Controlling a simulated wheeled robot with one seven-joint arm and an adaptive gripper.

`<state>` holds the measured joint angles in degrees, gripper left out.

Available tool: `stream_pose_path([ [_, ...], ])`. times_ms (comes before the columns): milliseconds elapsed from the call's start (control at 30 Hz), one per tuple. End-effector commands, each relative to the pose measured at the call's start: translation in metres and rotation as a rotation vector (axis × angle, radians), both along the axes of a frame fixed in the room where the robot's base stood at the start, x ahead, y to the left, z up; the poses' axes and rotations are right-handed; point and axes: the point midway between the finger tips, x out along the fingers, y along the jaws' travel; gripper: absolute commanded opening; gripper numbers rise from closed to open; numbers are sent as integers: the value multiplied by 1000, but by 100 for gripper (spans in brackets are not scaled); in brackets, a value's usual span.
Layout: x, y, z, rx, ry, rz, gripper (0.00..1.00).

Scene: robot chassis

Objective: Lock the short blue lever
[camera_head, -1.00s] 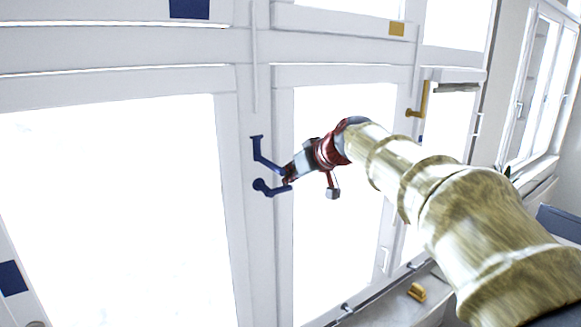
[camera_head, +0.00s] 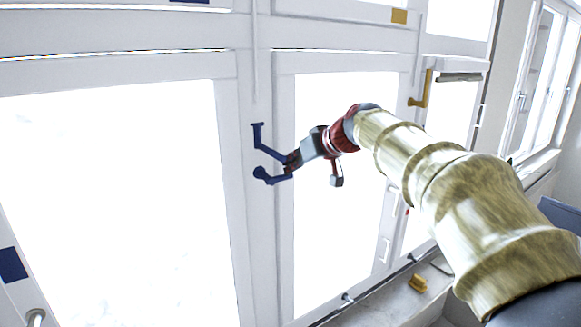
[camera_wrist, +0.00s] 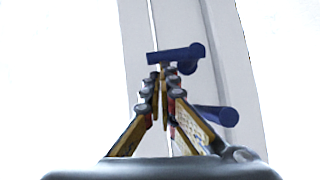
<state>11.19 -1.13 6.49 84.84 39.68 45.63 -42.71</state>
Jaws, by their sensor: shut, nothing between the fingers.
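Two blue levers are on the white window frame left of my gripper in the head view. The upper lever (camera_head: 258,135) has an upright grip and an arm slanting down to the right. The lower lever (camera_head: 265,176) looks shorter and points right. My gripper (camera_head: 291,161) is shut and empty, its tips close to the right ends of both levers. In the wrist view, a blue bar (camera_wrist: 172,56) lies just beyond the shut fingertips (camera_wrist: 163,72). Another blue lever (camera_wrist: 217,115) is right of the fingers, partly hidden. I cannot tell whether the fingers touch either lever.
A yellow handle (camera_head: 421,95) is on the frame further right. A yellow object (camera_head: 418,283) lies on the sill below. Large bright panes flank the post with the blue levers. My arm crosses the right side.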

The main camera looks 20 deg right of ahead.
Motion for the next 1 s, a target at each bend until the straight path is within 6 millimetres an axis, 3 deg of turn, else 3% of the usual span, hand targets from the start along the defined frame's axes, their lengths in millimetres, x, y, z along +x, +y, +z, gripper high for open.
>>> stream_pose_path([
  [1000,4,-9,-19,256,84,-1,0],
])
